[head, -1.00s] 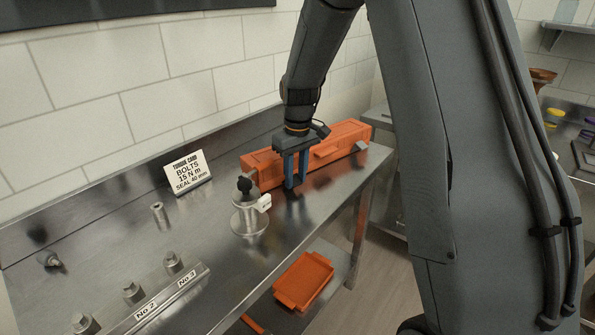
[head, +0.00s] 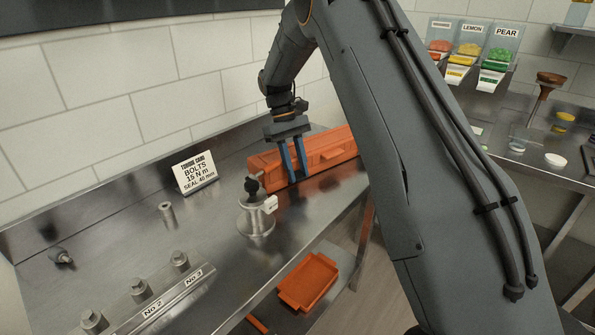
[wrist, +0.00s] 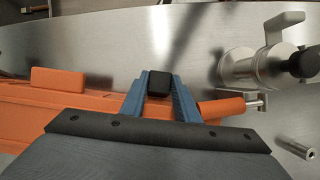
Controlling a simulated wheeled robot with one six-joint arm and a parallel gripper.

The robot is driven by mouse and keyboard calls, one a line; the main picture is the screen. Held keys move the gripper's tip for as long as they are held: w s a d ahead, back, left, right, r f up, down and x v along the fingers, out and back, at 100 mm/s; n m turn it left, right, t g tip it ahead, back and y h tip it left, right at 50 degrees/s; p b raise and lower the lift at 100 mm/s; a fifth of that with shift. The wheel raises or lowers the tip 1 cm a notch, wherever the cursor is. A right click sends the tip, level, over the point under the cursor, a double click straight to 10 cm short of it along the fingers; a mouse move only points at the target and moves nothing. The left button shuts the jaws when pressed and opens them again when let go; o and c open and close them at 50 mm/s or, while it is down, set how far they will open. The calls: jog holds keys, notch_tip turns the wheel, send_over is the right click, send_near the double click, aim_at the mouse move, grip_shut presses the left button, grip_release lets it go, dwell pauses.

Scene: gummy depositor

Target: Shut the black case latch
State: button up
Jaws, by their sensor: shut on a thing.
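The orange case (head: 333,146) lies along the back of the steel bench, and its body also fills the left side of the wrist view (wrist: 38,116). My gripper (head: 298,178) is at the case's front side, with its blue fingers tilted. In the wrist view the black latch (wrist: 158,85) sits between the two blue fingertips, and the gripper is shut on it. The fingers hide the latch in the head view. How far the latch is turned cannot be told.
A steel valve-like fitting (head: 256,222) with a black knob stands left of my gripper. A torque card (head: 195,173) stands behind it. Several bolts stand on a numbered rail (head: 165,300) at the front. An orange tray (head: 308,282) is on the lower shelf.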

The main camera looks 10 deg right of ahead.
jog(key=o, duration=1)
jog(key=shift+o, duration=0.2)
jog(key=b+v, duration=0.2)
jog(key=v, duration=0.4)
jog(key=shift+w+a+r, duration=0.1)
jog(key=shift+w+r, duration=0.15)
jog(key=shift+r, duration=0.05)
jog(key=shift+w+r, duration=0.15)
jog(key=shift+r, duration=0.4)
